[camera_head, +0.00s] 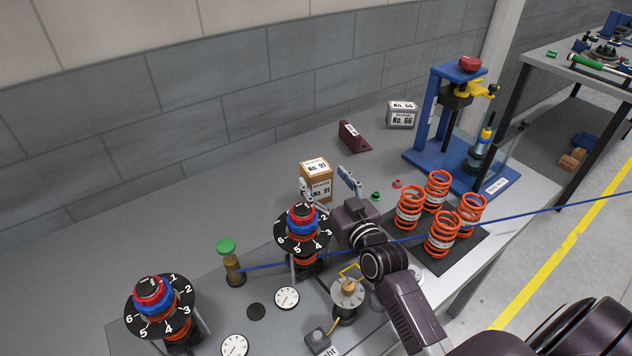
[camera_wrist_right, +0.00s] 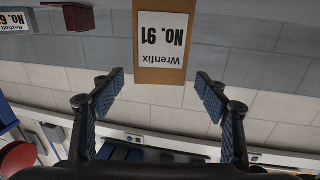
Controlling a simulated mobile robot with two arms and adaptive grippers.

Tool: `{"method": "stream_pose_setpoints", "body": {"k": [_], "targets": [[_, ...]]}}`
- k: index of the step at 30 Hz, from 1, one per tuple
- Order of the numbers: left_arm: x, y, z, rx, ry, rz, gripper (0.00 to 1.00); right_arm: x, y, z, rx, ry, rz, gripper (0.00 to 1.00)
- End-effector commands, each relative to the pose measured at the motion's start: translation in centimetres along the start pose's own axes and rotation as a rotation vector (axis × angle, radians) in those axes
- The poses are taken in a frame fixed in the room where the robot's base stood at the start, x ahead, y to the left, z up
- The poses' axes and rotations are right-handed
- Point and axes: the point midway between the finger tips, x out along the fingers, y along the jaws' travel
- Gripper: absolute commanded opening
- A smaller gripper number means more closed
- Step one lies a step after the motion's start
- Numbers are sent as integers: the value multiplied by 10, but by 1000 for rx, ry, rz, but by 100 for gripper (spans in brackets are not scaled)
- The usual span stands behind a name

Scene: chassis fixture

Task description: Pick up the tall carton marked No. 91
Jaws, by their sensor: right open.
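My left gripper is out of view.
A numbered dial stand (camera_head: 304,230) is close on the near side of the carton. A grey box marked No. 66 (camera_head: 401,116) and a maroon bracket (camera_head: 352,137) are behind to the right. Orange springs (camera_head: 437,190) and a blue press (camera_head: 430,110) stand right. Bench left of the carton is clear.

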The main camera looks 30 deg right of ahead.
Motion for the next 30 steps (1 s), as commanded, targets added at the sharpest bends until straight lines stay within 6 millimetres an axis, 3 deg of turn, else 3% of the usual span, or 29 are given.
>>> {"method": "stream_pose_setpoints", "body": {"k": [3,9,19,30], "targets": [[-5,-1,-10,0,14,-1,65,20,0,-3,2,2,0,68],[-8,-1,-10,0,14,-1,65,44,0,-2,0,2,0,68],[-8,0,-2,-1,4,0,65,50,0,-1,0,1,0,68],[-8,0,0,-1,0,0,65,50,0,-1,0,1,0,28]]}}
